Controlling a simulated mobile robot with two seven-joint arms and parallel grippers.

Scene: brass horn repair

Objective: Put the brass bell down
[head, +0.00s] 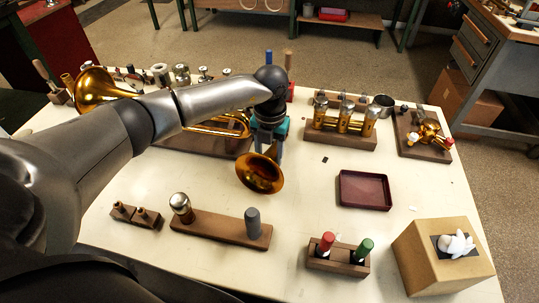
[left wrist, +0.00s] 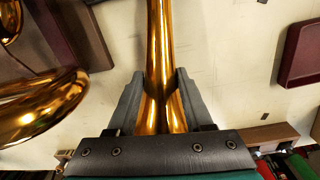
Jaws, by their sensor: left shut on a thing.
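My left gripper (head: 268,143) reaches in from the left over the middle of the table and points down. It is shut on the brass bell (head: 260,175), whose flared mouth faces the front in the head view. In the left wrist view the bell's golden tapered tube (left wrist: 160,40) runs between the two grey fingers (left wrist: 158,90). I cannot tell for sure whether the bell touches the table. My right gripper is not in view.
The pale table (head: 300,200) has free room around the bell. A dark red tray (head: 364,189) lies to the right. A wooden block with a metal knob and grey peg (head: 220,226) is in front. A valve stand (head: 340,132) and another brass horn (head: 98,88) are behind.

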